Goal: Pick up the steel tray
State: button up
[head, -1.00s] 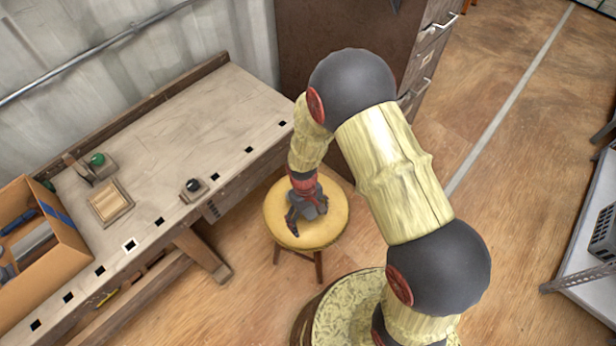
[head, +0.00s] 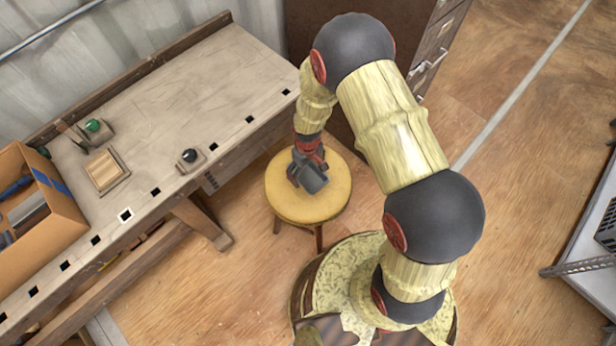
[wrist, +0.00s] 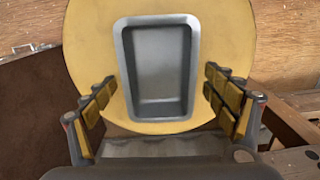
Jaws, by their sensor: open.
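The steel tray (wrist: 158,65) is a grey rectangular pan with a raised rim. It lies on the round yellow stool seat (wrist: 85,50), upright and open toward the wrist camera. My gripper (wrist: 160,84) is open and empty, with one finger on each side of the tray's near half and gaps between fingers and rim. In the head view my gripper (head: 309,173) is over the yellow stool (head: 335,200). There the tray is hidden or cannot be told apart from the grey gripper.
A wooden workbench (head: 190,95) stands left of the stool, with a cardboard box (head: 60,235), a small wooden tray (head: 106,172) and a black knob (head: 189,156) on it. A grey shelf (head: 590,235) stands at right. Floor between is clear.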

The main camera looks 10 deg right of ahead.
aim_at(308, 178)
notch_tip(308, 178, down, 3)
jog(key=shift+d+f+b, duration=0.1)
jog(key=shift+b, duration=0.3)
jog(key=c, duration=0.3)
jog(key=c, duration=1.1)
jog(key=shift+c, duration=0.2)
